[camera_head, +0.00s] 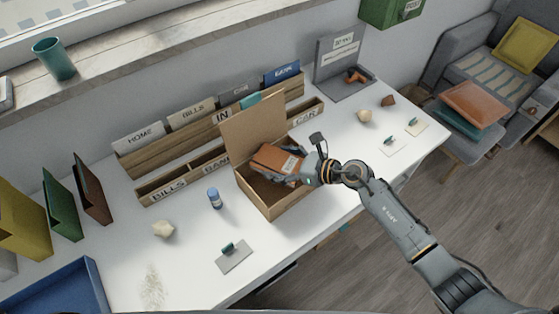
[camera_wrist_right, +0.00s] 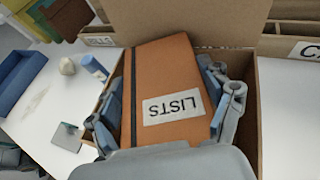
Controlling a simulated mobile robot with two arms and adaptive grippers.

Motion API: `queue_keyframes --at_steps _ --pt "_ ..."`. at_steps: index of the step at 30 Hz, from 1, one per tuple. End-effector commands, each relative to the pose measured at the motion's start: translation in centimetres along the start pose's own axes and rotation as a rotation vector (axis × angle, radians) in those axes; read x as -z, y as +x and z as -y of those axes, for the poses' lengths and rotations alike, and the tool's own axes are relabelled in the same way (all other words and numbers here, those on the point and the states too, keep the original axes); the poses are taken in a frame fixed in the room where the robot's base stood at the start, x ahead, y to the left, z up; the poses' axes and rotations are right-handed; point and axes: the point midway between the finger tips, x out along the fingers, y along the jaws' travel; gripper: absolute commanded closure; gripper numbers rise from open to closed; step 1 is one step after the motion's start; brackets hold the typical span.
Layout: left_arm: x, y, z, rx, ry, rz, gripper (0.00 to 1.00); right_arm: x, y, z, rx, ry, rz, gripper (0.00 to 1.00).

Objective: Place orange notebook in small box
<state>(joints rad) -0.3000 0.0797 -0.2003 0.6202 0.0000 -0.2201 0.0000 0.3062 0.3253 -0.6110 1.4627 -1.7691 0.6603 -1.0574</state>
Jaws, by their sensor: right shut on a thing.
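The orange notebook (camera_head: 268,158), with a white "LISTS" label and a dark band, is inside the mouth of the small cardboard box (camera_head: 272,207). The box stands open on the white desk with its lid raised at the back. My right gripper (camera_head: 290,172) is shut on the notebook, with a finger on each side of its cover. In the right wrist view the notebook (camera_wrist_right: 165,85) fills the middle, between the box walls (camera_wrist_right: 243,110). Whether it touches the box floor is hidden.
A wooden organizer (camera_head: 150,185) with labelled slots stands behind the box. A blue tray (camera_head: 60,290) is at the front left.

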Motion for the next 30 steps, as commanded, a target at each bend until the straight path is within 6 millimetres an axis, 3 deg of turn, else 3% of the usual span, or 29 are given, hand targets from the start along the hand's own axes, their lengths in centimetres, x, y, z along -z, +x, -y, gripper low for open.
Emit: queue_keyframes --at_steps 11,12,15,28,30 --pt "-0.02 0.28 0.0 0.0 0.0 0.0 0.6 0.46 0.19 0.06 0.002 -0.002 0.002 0.63" --pt "-0.01 0.14 0.0 0.0 0.0 0.0 0.6 0.37 0.14 0.04 0.001 -0.002 0.001 0.15" --pt "0.0 0.11 0.01 0.0 0.0 0.0 0.6 0.34 0.12 0.04 0.001 -0.001 0.001 0.0" --pt "0.0 0.16 0.01 0.0 0.0 0.0 0.6 0.52 0.2 0.02 0.001 0.001 0.001 0.0" --pt "-0.02 0.38 0.0 0.0 0.0 0.0 0.6 0.66 -0.54 0.12 0.002 -0.004 0.0 0.0"
